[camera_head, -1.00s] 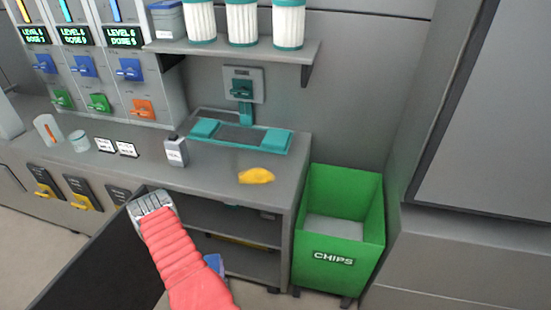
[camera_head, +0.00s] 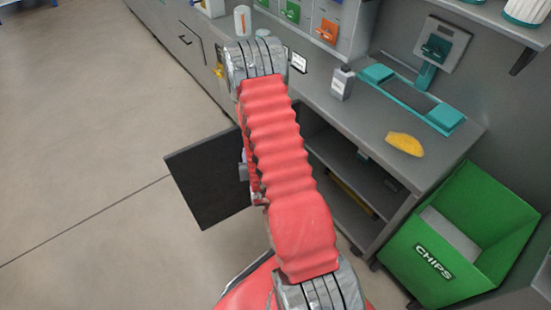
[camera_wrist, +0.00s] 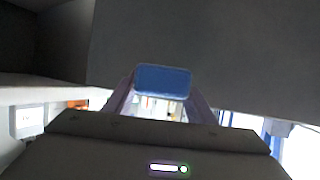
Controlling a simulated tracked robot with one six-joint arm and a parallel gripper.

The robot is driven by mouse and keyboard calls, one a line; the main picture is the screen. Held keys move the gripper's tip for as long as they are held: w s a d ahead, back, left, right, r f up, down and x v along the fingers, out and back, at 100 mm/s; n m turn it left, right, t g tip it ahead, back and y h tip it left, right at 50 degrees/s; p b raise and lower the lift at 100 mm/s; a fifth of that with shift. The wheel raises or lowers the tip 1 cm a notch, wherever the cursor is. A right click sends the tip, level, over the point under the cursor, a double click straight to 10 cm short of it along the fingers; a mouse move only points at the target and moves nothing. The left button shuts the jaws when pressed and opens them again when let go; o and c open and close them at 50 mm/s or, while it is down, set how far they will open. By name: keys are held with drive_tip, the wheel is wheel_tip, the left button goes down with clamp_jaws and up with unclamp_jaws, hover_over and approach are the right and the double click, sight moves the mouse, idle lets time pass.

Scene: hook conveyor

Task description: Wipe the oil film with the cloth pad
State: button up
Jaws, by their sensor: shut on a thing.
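A blue pad (camera_wrist: 162,79), which looks like the cloth pad, is held between the fingers of my gripper (camera_wrist: 160,100) in the wrist view. The gripper is shut on it. In the head view my red arm hides the gripper and the pad. A yellow patch (camera_head: 405,144), which looks like the oil film, lies on the grey counter (camera_head: 365,122) near its front edge. My arm is left of this patch, and the pad is not on it.
An open dark cabinet door (camera_head: 208,180) stands behind my arm, beside open shelves (camera_head: 350,165) under the counter. A grey bottle (camera_head: 342,83) and a teal-ended tray (camera_head: 410,97) stand on the counter. A green CHIPS bin (camera_head: 465,235) is at right. Floor at left is clear.

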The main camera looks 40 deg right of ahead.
drive_tip(key=w+a+r+n+t+y, duration=0.1)
drive_tip(key=w+a+r+n+y, duration=0.2)
drive_tip(key=a+r, duration=0.9)
drive_tip(key=w+a+r+n+t+y, duration=0.1)
drive_tip(key=w+a+r+n+y, duration=0.2)
drive_tip(key=a+r, duration=1)
drive_tip(key=w+y, duration=0.1)
drive_tip(key=w, duration=0.2)
drive_tip(key=shift+w+a+r, duration=0.3)
drive_tip(key=shift+w+r, duration=0.05)
drive_tip(key=shift+r, duration=0.05)
drive_tip(key=shift+d, duration=0.1)
